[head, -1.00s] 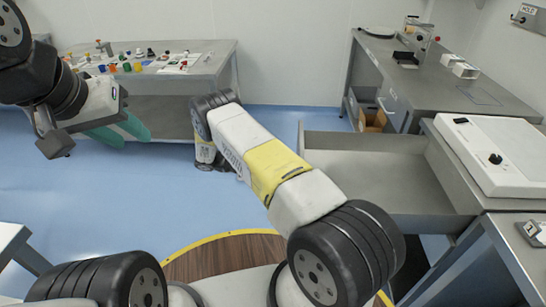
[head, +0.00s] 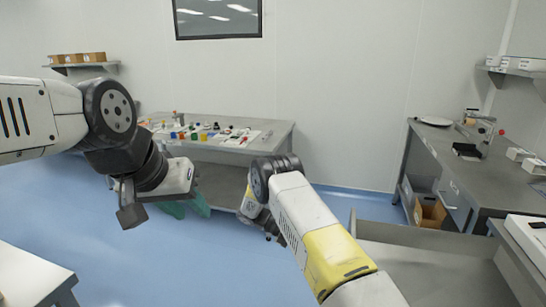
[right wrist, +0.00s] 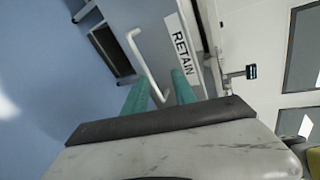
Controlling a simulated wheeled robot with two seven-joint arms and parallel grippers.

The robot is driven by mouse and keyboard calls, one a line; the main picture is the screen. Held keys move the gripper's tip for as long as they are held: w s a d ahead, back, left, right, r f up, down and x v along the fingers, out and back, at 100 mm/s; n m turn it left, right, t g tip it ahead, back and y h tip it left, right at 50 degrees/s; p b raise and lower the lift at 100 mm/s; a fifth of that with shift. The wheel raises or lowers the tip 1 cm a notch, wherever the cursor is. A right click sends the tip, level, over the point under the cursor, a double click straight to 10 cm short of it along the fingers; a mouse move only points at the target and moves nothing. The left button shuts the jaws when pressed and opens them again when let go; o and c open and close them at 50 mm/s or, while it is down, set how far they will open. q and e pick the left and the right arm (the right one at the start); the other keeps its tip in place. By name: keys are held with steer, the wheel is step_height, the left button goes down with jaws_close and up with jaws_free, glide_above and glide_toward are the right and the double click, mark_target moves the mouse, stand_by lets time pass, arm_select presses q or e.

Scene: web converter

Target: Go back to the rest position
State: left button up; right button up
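My left arm comes in from the left in the head view, bent downward at a black wrist joint. Its gripper (head: 187,207) has green fingers that look apart and empty, above the blue floor in front of the back table. My right arm (head: 305,215) reaches forward from the lower right, and its gripper is mostly hidden behind its own wrist. In the right wrist view my right gripper (right wrist: 160,90) shows two teal fingers apart with nothing held. Beyond them is a grey front with a white bar handle (right wrist: 143,62) and a RETAIN label (right wrist: 182,50).
A back table (head: 225,152) holds several small coloured items. A grey bench (head: 455,170) runs along the right, with an open drawer (head: 415,240) near my right arm. A white table corner (head: 30,275) is at lower left. Blue floor is clear between.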

steer(key=s+d+r+m+t+y, duration=0.1)
steer(key=s+r+m+y, duration=0.5)
steer(key=r, duration=0.5)
steer(key=s+d+r+m+t+y, duration=0.1)
steer(key=s+r+m+t+y, duration=0.15)
steer(key=r+m, duration=0.75)
steer(key=s+a+r+m+t+y, duration=0.1)
steer(key=s+r+m+t+y, duration=0.2)
steer(key=s+r+m, duration=0.3)
steer(key=s+a+r+m+t+y, duration=0.2)
steer(key=s+r+m, duration=0.5)
steer(key=s, duration=0.4)
steer(key=t+y, duration=0.1)
steer(key=t, duration=0.1)
steer(key=shift+s+t+y, duration=0.15)
steer(key=shift+t+y, duration=0.2)
